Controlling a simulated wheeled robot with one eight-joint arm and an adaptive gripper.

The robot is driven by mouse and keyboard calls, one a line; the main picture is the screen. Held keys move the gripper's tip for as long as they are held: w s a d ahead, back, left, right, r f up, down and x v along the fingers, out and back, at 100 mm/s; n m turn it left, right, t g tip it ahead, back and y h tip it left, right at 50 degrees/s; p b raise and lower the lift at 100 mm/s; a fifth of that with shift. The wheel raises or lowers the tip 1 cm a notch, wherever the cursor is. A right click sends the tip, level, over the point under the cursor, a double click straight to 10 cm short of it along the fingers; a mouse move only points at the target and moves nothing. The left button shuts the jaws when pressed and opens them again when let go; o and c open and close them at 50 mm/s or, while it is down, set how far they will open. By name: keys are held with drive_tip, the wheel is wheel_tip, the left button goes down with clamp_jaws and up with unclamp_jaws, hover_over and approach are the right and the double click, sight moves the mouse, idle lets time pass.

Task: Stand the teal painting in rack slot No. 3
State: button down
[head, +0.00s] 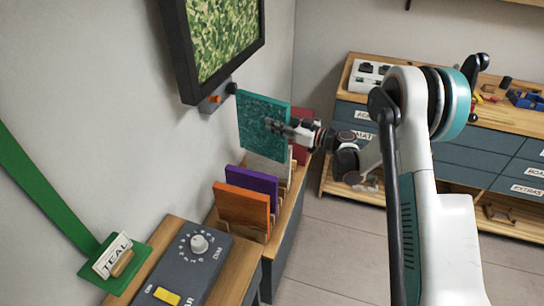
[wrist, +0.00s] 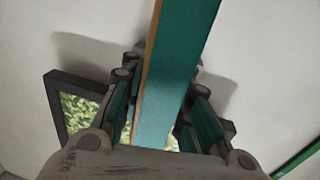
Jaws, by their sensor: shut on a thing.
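The teal painting (head: 258,108) is held upright in the air above the far part of the rack in the head view. My gripper (head: 277,126) is shut on it near its right edge. In the wrist view the painting (wrist: 178,65) shows edge-on between the two fingers, with a thin wooden edge along one side. The rack (head: 263,232) stands below on a wooden-topped cabinet by the wall. It holds an orange painting (head: 241,207), a purple painting (head: 250,186), a pale panel (head: 265,170) and a red one (head: 300,135) at the far end. Slot numbers cannot be read.
A black-framed green picture (head: 225,40) hangs on the wall, close above the teal painting. A grey dial box (head: 180,262) stands nearer on the left. A drawer bench (head: 470,150) is at the back right.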

sight(273, 151)
drive_tip(key=f+g+b, duration=0.1)
drive_tip(key=f, duration=0.2)
drive_tip(key=s+f+n+g+b, duration=0.1)
drive_tip(key=f, duration=0.3)
drive_tip(key=a+f+n+g+y+b, duration=0.1)
drive_tip(key=f, duration=0.3)
drive_tip(key=shift+s+f, duration=0.25)
wheel_tip(273, 151, down, 12)
drive_tip(key=b, duration=0.1)
drive_tip(key=shift+b, duration=0.3)
idle(0.4)
drive_tip(key=shift+f, duration=0.1)
drive_tip(key=c, duration=1.3)
unclamp_jaws()
drive_tip(key=shift+d, duration=0.1)
